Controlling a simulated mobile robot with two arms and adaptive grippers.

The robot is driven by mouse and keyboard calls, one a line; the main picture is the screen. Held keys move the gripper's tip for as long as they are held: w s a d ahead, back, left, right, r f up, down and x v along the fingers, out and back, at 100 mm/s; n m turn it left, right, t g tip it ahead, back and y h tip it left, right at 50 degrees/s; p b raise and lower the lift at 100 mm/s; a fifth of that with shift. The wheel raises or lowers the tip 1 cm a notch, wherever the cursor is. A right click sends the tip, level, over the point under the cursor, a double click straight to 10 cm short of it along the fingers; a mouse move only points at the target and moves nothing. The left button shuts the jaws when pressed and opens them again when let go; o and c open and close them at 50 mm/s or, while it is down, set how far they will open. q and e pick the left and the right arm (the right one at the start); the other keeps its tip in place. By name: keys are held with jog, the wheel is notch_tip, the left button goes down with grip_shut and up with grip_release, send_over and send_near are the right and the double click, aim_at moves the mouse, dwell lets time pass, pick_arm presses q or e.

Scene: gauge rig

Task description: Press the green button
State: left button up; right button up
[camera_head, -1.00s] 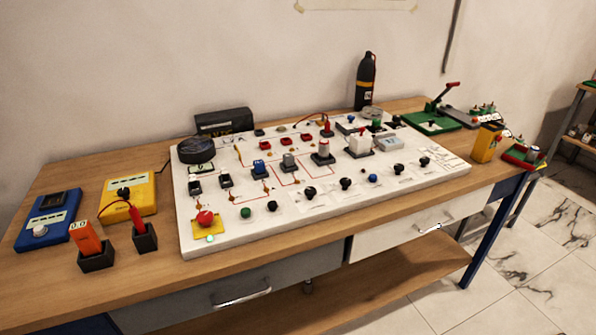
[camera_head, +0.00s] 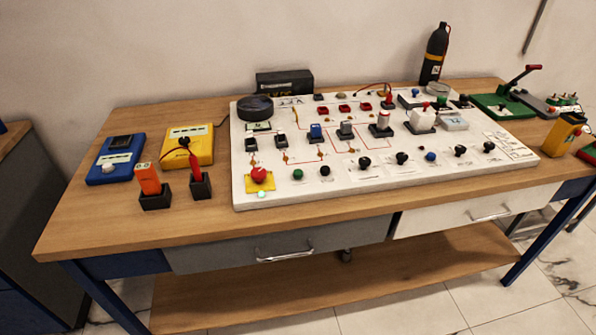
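The green button (camera_head: 298,174) is a small round cap near the front edge of the white board (camera_head: 400,176), left of centre. A black button (camera_head: 325,170) sits just to its right. A red mushroom button on a yellow plate (camera_head: 259,176) sits to its left, with a small pale green light (camera_head: 262,194) in front of it. Neither of my grippers is in view. Nothing covers the green button.
The board lies on a wooden bench (camera_head: 130,225) with drawers. An orange tester (camera_head: 148,178), a blue meter (camera_head: 116,159) and a yellow meter (camera_head: 189,145) stand left of it. A black bottle (camera_head: 435,54) stands behind. The bench's front edge is clear.

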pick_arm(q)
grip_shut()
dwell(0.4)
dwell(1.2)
